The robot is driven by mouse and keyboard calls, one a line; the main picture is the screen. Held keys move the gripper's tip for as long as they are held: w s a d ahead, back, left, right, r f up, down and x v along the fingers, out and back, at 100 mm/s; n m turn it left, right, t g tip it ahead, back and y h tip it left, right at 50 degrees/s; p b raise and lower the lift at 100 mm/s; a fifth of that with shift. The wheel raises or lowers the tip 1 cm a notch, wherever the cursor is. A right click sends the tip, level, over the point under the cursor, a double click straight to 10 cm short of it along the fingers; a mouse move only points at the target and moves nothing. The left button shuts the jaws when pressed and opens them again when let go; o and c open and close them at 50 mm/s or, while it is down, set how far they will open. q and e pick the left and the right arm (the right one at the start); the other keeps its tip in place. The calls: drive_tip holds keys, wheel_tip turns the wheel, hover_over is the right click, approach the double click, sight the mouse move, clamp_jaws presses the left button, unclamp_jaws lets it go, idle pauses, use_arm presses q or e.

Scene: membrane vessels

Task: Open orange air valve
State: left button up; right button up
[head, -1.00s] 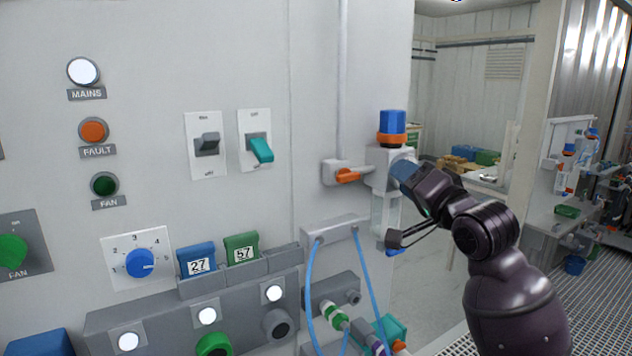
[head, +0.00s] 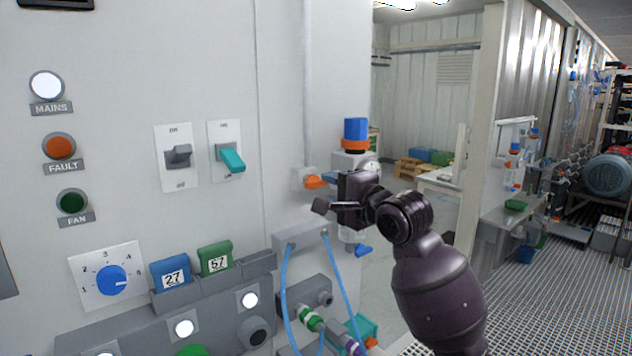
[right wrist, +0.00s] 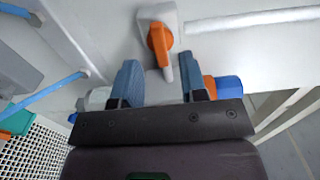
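The orange air valve handle (head: 316,182) sits on a pale grey valve body (head: 299,178) on the wall panel, below a vertical pipe. In the right wrist view the orange handle (right wrist: 159,46) lies just beyond the gap between my fingers. My right gripper (head: 326,191) is close in front of the valve, its blue-tipped fingers apart. The right wrist view also shows my right gripper (right wrist: 161,72) open, with no clear contact on the handle. My left gripper is not in view.
A filter unit with a blue knob (head: 355,131) and orange ring stands right beside the valve, partly behind my right gripper. Blue hoses (head: 287,285) hang from a grey block (head: 300,236) below. Switches and lamps fill the panel at left.

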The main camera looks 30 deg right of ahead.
sight(319, 184)
drive_tip(key=shift+w+a+p, duration=0.15)
drive_tip(key=shift+w+p, duration=0.05)
drive_tip(key=shift+w, duration=1.1)
drive_tip(key=shift+w+a+p, duration=0.1)
drive_tip(key=shift+w+p, duration=0.05)
drive_tip(key=shift+w, duration=1.1)
drive_tip(key=c, duration=0.6)
drive_tip(key=shift+o, duration=0.2)
